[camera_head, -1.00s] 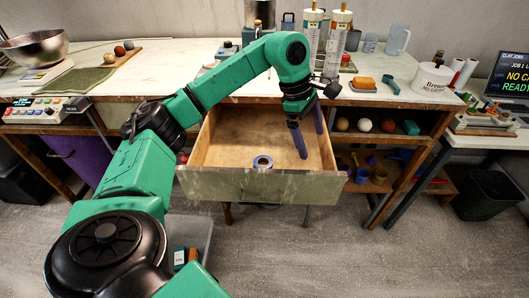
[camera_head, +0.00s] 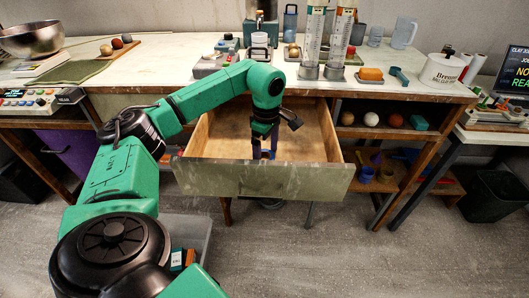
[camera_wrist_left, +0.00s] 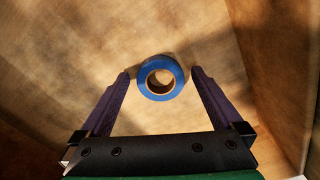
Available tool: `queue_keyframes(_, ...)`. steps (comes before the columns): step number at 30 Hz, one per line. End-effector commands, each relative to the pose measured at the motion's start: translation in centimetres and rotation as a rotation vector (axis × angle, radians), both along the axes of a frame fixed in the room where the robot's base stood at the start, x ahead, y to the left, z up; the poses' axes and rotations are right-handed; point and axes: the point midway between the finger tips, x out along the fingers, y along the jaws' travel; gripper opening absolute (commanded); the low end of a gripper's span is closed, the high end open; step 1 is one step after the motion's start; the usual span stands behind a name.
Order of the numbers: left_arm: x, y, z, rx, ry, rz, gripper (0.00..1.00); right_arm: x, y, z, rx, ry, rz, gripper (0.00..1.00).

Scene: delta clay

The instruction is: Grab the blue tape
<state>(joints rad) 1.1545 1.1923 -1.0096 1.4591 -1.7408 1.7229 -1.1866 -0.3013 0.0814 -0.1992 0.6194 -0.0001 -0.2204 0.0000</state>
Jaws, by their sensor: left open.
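The tape cannot be made out clearly there, with the gripper and panel in the way. My right gripper is not in view.
The drawer's side walls and front panel surround the gripper. A shelf at right holds balls (camera_head: 371,119) and cups. The drawer floor around the tape is bare.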

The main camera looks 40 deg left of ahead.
Motion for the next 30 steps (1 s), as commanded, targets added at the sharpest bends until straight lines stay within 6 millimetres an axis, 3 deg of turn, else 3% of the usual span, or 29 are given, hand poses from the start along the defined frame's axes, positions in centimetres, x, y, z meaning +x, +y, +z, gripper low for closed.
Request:
queue_keyframes(5, 0.0, 0.0, -0.1, 0.0, -0.001, 0.0, 1.0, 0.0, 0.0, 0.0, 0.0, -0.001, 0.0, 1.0)
queue_keyframes(12, 0.0, 0.0, 0.0, 0.0, -0.001, -0.001, 0.18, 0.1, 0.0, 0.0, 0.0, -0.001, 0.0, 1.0)
queue_keyframes(23, 0.1, 0.0, 1.0, -0.001, -0.002, -0.001, 0.18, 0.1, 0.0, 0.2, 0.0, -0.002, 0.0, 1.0)
queue_keyframes(26, 0.1, -0.1, 2.6, 0.0, -0.003, -0.001, 0.18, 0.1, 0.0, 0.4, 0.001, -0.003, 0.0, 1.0)
queue_keyframes(30, 0.1, -0.1, 6.9, -0.002, -0.007, -0.002, 0.18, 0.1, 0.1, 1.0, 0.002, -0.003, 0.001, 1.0)
